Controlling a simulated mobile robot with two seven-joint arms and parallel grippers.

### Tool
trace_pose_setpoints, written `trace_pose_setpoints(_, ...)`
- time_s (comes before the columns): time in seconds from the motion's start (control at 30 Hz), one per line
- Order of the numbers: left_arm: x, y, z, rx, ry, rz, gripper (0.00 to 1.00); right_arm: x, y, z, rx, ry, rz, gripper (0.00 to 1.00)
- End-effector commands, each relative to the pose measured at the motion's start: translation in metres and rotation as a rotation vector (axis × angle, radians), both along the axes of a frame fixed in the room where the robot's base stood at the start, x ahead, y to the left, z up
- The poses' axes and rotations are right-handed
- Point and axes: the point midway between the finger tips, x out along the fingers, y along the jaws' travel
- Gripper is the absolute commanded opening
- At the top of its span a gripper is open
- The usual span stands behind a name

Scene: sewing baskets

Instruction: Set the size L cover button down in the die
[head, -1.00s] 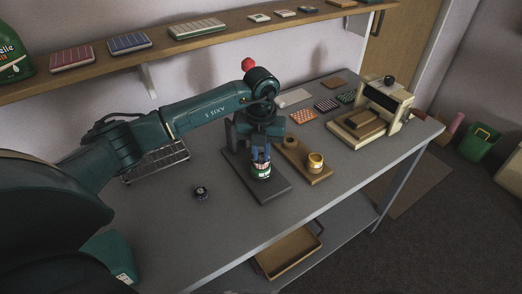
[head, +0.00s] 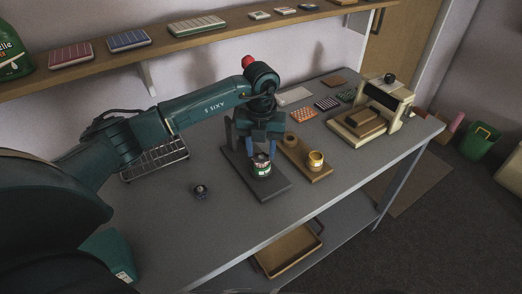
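A short round piece with a green and white band (head: 261,169), which looks like the die, stands on a dark grey board (head: 275,190) on the table. A small dark round top (head: 260,157) shows at its upper end. It may be the cover button, but it is too small to read a size. My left gripper (head: 261,150) is just above this piece, pointing down. Its blue fingers are apart, one to each side of the top, and nothing shows held between them. I cannot tell whether a finger touches it. My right gripper is not in view.
A wooden board with brass-coloured round pieces (head: 316,160) lies right of the dark board. A small dark round object (head: 200,191) lies on the table at the left. A cream press-like device (head: 388,98) stands at the right. The front table is mostly clear.

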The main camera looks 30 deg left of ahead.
Motion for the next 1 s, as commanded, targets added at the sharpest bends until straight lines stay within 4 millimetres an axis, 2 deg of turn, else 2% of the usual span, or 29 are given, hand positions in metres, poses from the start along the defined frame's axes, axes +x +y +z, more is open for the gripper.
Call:
trace_pose_setpoints(0.3, 0.001, 0.0, 0.073, -0.001, -0.008, 0.0, 0.4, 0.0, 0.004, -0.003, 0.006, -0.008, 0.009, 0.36)
trace_pose_setpoints(0.5, 0.001, 0.0, 0.107, -0.001, -0.003, 0.0, 0.4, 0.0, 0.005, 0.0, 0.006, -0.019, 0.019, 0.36)
trace_pose_setpoints(0.7, 0.0, 0.0, 0.12, -0.001, -0.001, 0.0, 0.4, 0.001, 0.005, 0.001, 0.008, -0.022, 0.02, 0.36)
trace_pose_setpoints(1.0, 0.0, 0.0, 0.121, -0.001, -0.001, 0.0, 0.4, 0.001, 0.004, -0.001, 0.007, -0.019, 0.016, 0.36)
